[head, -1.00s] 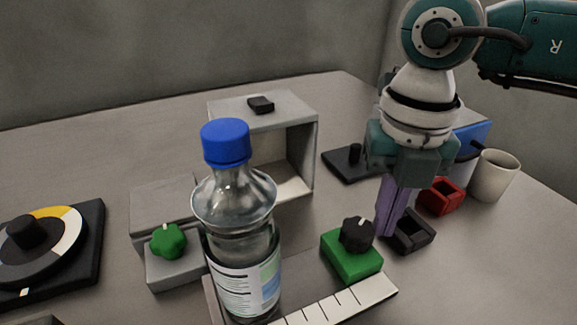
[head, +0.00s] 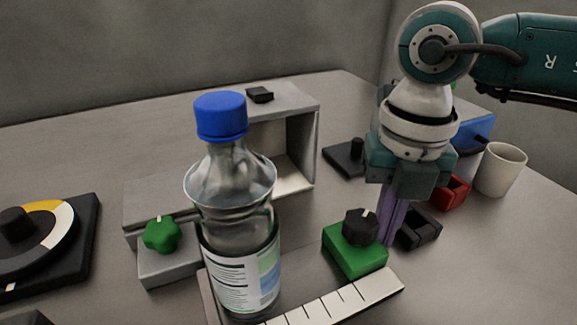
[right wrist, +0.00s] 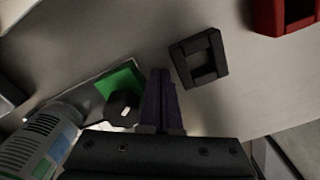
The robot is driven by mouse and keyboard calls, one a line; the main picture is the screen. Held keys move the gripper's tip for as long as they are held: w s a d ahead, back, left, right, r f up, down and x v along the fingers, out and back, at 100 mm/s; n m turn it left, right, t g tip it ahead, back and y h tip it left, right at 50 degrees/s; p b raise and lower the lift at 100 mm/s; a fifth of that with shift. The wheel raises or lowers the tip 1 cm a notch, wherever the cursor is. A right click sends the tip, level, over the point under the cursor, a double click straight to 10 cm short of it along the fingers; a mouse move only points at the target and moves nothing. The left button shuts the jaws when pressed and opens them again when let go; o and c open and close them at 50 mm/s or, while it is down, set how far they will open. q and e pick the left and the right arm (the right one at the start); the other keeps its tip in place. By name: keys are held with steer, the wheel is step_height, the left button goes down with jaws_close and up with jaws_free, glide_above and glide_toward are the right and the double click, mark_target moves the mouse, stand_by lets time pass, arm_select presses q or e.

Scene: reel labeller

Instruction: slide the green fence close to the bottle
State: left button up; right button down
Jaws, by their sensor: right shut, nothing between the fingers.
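The green fence (head: 352,258), a block with a black knob (head: 361,228) on top, sits on the back right part of the ruled track (head: 350,298). The clear bottle (head: 238,235) with a blue cap stands upright at the left end of the track, with a gap between it and the fence. My right gripper (head: 388,242) has its purple fingers shut and empty, low at the fence's right side. In the right wrist view the fingers (right wrist: 160,75) are close beside the fence (right wrist: 122,85); contact cannot be told. My left gripper is out of view.
A black open block (head: 420,230) stands just right of my fingers, with a red one (head: 452,192) and a cup (head: 499,170) beyond. A grey box (head: 300,150) stands behind the bottle. A green knob (head: 162,235) and a dial (head: 45,245) are at left.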

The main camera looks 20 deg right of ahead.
mark_target(329, 262)
arm_select(q)
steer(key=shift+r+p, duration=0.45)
steer(key=shift+p, duration=0.15)
arm_select(e)
steer(key=shift+r, duration=0.55)
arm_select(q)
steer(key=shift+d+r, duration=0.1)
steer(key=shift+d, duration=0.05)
arm_select(e)
steer(key=shift+a, duration=0.8)
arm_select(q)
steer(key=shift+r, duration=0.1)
arm_select(e)
steer(key=shift+a, duration=0.5)
steer(key=shift+s+a, duration=0.15)
steer(key=shift+a, duration=1.25)
steer(key=shift+s+a, duration=0.15)
steer(key=shift+a, duration=1.2)
arm_select(q)
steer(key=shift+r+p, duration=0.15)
steer(key=shift+p, duration=0.15)
arm_select(e)
steer(key=shift+d, duration=0.2)
